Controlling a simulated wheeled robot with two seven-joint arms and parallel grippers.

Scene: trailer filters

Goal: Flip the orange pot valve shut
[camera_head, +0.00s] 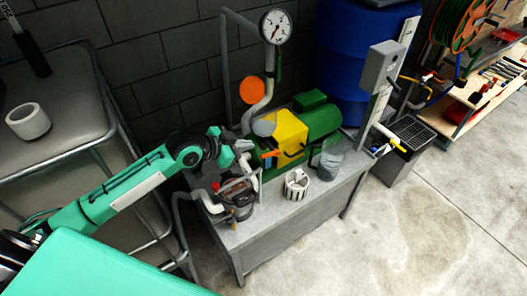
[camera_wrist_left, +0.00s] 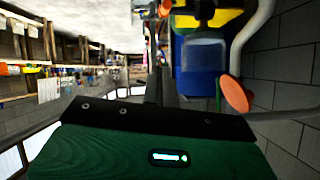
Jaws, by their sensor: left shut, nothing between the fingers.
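An orange lever handle (camera_head: 271,154), which looks like the valve handle, sticks out beside the yellow housing (camera_head: 290,131) on the bench. My left gripper (camera_head: 243,145) reaches in from the left and is just to the left of this handle, above a dark pot (camera_head: 240,197) with a clear top. The fingers look shut and empty; whether they touch the handle cannot be told. In the left wrist view the narrow dark fingers (camera_wrist_left: 158,88) point up the picture, and a small orange part (camera_wrist_left: 165,8) shows at the top edge. My right gripper is not in view.
A pressure gauge (camera_head: 275,27) on a pipe and an orange disc (camera_head: 253,91) stand behind the gripper. A white basket (camera_head: 296,184) and a clear bowl (camera_head: 330,162) sit on the grey bench (camera_head: 270,235). A blue drum (camera_head: 345,65) stands behind. Open floor lies to the right.

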